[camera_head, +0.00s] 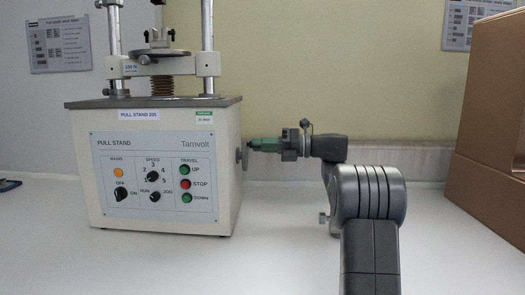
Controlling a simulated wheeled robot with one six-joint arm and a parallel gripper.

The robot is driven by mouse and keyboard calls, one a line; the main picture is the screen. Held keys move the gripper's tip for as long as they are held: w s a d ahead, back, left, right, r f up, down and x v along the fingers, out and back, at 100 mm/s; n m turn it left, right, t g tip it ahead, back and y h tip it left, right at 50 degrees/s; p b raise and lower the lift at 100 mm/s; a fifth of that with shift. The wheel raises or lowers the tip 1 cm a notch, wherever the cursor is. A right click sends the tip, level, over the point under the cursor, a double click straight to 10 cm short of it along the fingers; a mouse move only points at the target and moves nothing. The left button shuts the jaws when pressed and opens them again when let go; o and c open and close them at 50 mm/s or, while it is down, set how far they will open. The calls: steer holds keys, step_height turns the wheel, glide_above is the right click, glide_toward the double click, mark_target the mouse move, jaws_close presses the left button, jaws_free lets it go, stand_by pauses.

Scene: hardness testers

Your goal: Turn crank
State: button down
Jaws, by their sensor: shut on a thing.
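The pull stand (160,165) is a cream box with a grey top plate and a blue-grey front panel of knobs and buttons. A crank wheel (243,155) sits on its right side, seen edge-on. My gripper (268,146) reaches in from the right with its green-tipped jaws at the crank, and it is shut on what appears to be the crank's handle. The handle itself is mostly hidden by the jaws. My grey arm comes up from the bottom right.
Two steel columns with a crossbar (158,67) and a round plate rise from the stand's top. A brown box (490,105) stands at the right edge. The white bench (265,260) is clear in front. Notices (60,45) hang on the wall behind.

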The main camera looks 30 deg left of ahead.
steer(key=shift+f, duration=0.1)
stand_by(0.3)
steer(key=c, duration=1.3)
jaws_free()
steer(key=p+v, duration=0.3)
steer(key=v, duration=1)
steer(key=shift+w+d, duration=0.2)
steer(key=shift+d, duration=0.15)
steer(key=shift+a, duration=0.1)
steer(key=b+x, duration=0.3)
steer(key=x, duration=1)
steer(key=shift+s+a, duration=0.2)
steer(key=shift+a, duration=0.1)
